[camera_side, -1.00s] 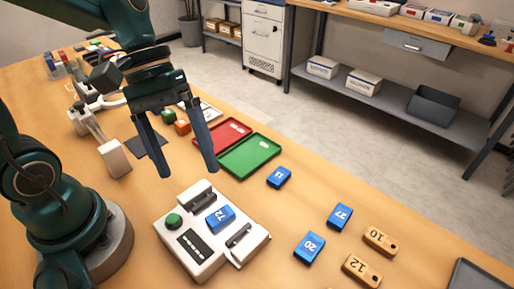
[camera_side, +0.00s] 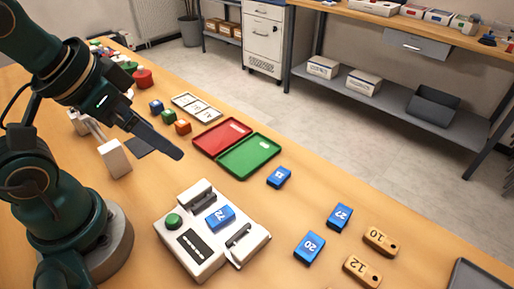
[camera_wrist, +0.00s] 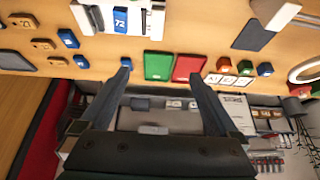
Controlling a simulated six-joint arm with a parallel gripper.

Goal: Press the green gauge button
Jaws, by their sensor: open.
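The white gauge device (camera_side: 212,254) sits on the wooden table in the side view, with its round green button (camera_side: 173,221) at the upper left of its top. A blue block marked 72 (camera_side: 220,217) lies in the device, between two dark clamp-like parts. In the wrist view the device (camera_wrist: 92,18) is cut off at the top edge, and I cannot see the green button there. My gripper (camera_wrist: 160,74) is open and empty. In the side view it (camera_side: 178,153) is tilted, seen edge-on, and appears above the table, apart from the button.
Red (camera_side: 222,137) and green (camera_side: 250,155) trays lie beyond the device. Blue blocks (camera_side: 309,247) and wooden tags (camera_side: 362,270) lie to its right. A white upright block (camera_side: 115,158) stands at left. Bare table surrounds the device.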

